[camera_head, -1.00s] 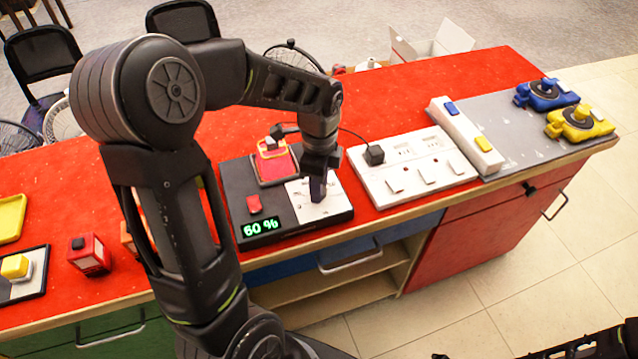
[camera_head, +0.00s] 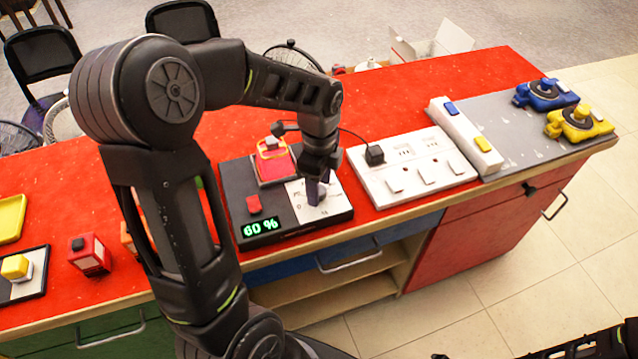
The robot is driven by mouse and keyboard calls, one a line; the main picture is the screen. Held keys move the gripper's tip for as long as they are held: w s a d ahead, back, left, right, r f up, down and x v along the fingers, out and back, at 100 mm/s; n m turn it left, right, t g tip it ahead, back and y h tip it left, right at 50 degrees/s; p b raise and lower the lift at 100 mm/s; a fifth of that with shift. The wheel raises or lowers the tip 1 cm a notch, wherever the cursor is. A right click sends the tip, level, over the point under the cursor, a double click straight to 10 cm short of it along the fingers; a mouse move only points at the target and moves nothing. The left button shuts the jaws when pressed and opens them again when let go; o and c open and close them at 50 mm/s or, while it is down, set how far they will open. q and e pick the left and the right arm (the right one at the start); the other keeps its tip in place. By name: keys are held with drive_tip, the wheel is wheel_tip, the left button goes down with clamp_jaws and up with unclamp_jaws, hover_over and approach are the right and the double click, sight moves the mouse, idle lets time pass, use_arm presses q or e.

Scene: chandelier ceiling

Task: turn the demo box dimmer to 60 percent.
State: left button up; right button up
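The demo box (camera_head: 235,182) is a black box on the red counter. Its green display (camera_head: 260,227) reads 60 %. The dimmer knob (camera_head: 321,190) stands on the white panel (camera_head: 333,208) at the box's right side, partly hidden by my gripper. My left gripper (camera_head: 318,180) points down at the knob from above, its fingers at the knob. I cannot tell whether they grip it or stand just clear. Dark parts of my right arm show at the bottom right edge; its gripper's fingers are not clear.
A red switch (camera_head: 253,204) and a red-framed part (camera_head: 273,162) with a plug and cable share the box. A white socket strip (camera_head: 412,167) lies just right of it. Blue (camera_head: 546,94) and yellow (camera_head: 579,123) devices sit on a grey mat. Red counter behind is clear.

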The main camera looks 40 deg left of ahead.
use_arm(q)
wheel_tip(320, 180, up, 8)
drive_tip(key=shift+f+b, duration=0.1)
drive_tip(key=shift+b, duration=0.2)
idle(0.4)
drive_tip(key=shift+s+f, duration=0.1)
idle(0.4)
